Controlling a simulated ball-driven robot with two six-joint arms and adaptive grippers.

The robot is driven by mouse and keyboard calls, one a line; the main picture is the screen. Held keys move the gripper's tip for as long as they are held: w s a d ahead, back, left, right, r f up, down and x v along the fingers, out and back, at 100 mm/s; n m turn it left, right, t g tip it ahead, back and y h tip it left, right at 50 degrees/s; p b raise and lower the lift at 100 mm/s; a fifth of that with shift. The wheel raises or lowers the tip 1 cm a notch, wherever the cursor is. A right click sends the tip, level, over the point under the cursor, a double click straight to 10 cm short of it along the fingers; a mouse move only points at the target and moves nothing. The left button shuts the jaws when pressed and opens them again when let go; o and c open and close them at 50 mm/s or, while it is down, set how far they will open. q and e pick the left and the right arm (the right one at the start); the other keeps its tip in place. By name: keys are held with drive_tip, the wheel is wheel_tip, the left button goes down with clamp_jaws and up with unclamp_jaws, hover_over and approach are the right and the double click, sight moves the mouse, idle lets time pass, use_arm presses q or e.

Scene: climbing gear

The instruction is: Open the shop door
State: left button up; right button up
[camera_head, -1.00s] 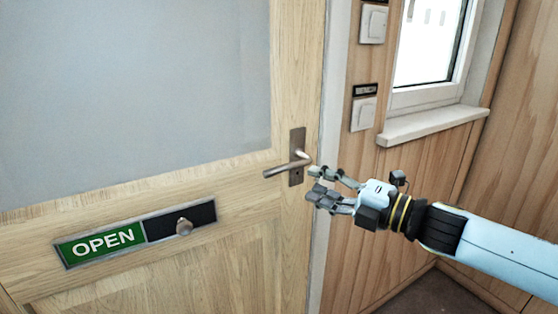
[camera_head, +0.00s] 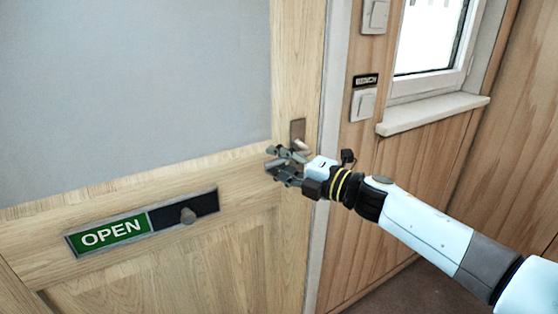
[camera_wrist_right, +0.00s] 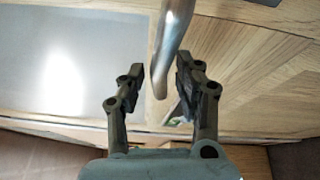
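The wooden shop door (camera_head: 240,255) has a large grey pane and appears closed against its pale frame. Its metal handle plate (camera_head: 298,130) is near the door's right edge. In the head view my right gripper (camera_head: 277,166) is in front of the lever and hides most of it. In the right wrist view the lever handle (camera_wrist_right: 172,38) reaches down between the two spread fingers of my right gripper (camera_wrist_right: 160,82). The fingers are open, with gaps visible on both sides of the lever. My left gripper is not in view.
A green OPEN sign (camera_head: 113,234) with a dark slider and round knob (camera_head: 188,216) is on the door, left of the gripper. Right of the frame are switches (camera_head: 363,104) and a window with a white sill (camera_head: 435,115) on the wooden wall.

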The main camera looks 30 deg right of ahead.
clamp_jaws()
drive_tip(key=shift+f+n, duration=0.3)
drive_tip(key=shift+n, duration=0.1)
idle(0.4)
drive_tip(key=shift+s+d+f+n+g+h+p, duration=0.1)
drive_tip(key=shift+d+f+n+g+h+p, duration=0.35)
drive_tip(key=shift+f+n, duration=0.45)
drive_tip(key=shift+d+f+n+g+h+p, duration=0.1)
drive_tip(key=shift+f+n+g+h+p, duration=0.25)
drive_tip(key=shift+f+n+p, duration=0.5)
drive_tip(key=shift+s+d+f+n+g+h+p, duration=0.1)
drive_tip(key=shift+d+f+n+g+h+p, duration=0.25)
drive_tip(key=shift+f+n, duration=0.5)
drive_tip(key=shift+r, duration=0.2)
